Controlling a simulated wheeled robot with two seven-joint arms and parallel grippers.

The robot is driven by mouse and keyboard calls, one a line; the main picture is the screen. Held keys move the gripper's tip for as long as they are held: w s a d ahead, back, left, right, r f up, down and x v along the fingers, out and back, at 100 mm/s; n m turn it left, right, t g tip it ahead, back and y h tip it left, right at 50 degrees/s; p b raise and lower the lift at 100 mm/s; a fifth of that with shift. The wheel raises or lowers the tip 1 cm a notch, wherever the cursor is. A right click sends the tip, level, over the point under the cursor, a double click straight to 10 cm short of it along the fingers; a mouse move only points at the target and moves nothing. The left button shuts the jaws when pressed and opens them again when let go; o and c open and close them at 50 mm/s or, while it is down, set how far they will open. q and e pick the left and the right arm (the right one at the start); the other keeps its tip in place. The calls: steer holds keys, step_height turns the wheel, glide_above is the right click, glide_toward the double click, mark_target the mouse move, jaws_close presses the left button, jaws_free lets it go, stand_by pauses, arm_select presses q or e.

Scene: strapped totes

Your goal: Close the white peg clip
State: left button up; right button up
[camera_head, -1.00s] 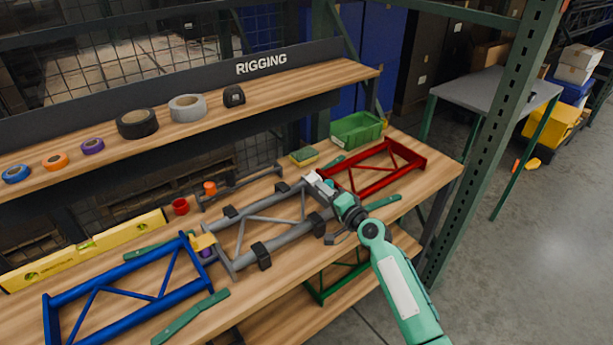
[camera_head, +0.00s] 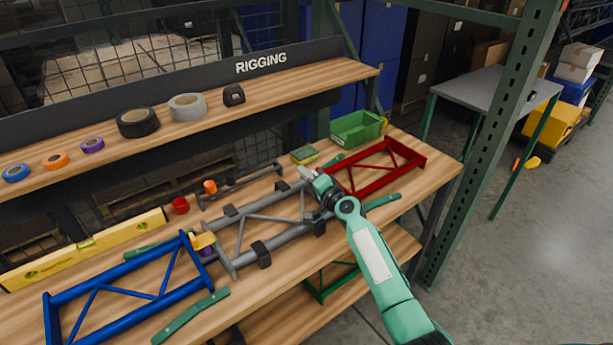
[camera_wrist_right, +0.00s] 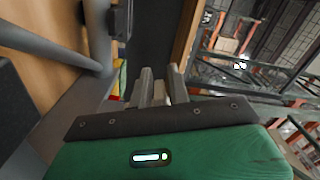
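The grey truss frame (camera_head: 232,262) lies on the wooden bench between a blue frame and a red frame. A yellow clip (camera_head: 203,241) sits at its left end, by the blue frame. My right gripper (camera_head: 307,174) is at the frame's far right corner, beside the red frame. The white peg clip cannot be made out clearly there; the gripper covers that spot. In the right wrist view, the two grey fingers (camera_wrist_right: 163,88) stand close together with a narrow space between them. Whether they touch or hold anything is unclear. My left gripper is out of view.
The red frame (camera_head: 384,172) and a green bin (camera_head: 357,128) stand close to the right gripper. A sponge (camera_head: 304,155) lies behind it. Green straps (camera_head: 191,316) lie on the bench. A shelf (camera_head: 215,113) with tape rolls overhangs the back.

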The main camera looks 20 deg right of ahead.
jaws_close()
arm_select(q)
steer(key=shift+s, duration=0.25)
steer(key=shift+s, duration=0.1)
